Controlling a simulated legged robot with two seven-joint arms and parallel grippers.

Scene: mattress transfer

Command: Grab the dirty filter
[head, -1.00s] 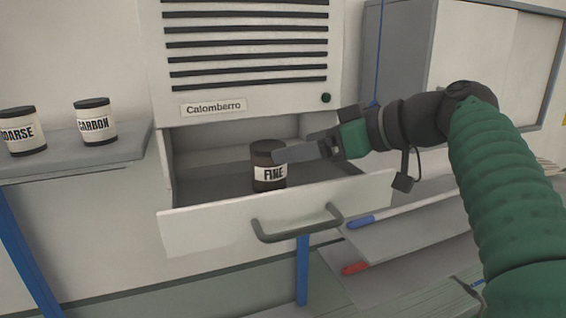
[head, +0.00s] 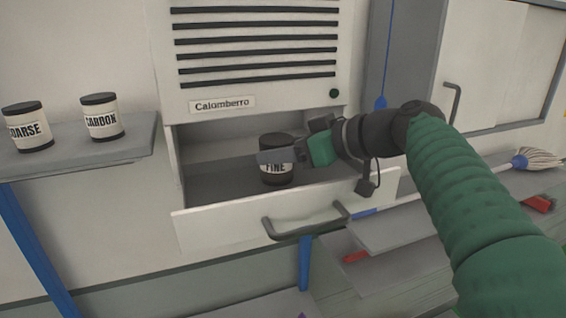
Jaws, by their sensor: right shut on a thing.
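The dark, used-looking filter labelled FINE (head: 276,176) stands upright in the open drawer (head: 215,226) of the Calomberro unit. My right gripper (head: 276,156) reaches in from the right and is shut on this filter at its upper part. A finger covers part of its label. The filter still appears to be inside the drawer; whether its base touches the drawer floor I cannot tell. My left gripper is not in view.
Two clean white canisters, COARSE (head: 27,128) and CARBON (head: 101,118), stand on a grey shelf (head: 75,157) at left. The drawer handle (head: 305,228) juts out in front. A mop (head: 537,159) lies at right by a grey cabinet (head: 408,60).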

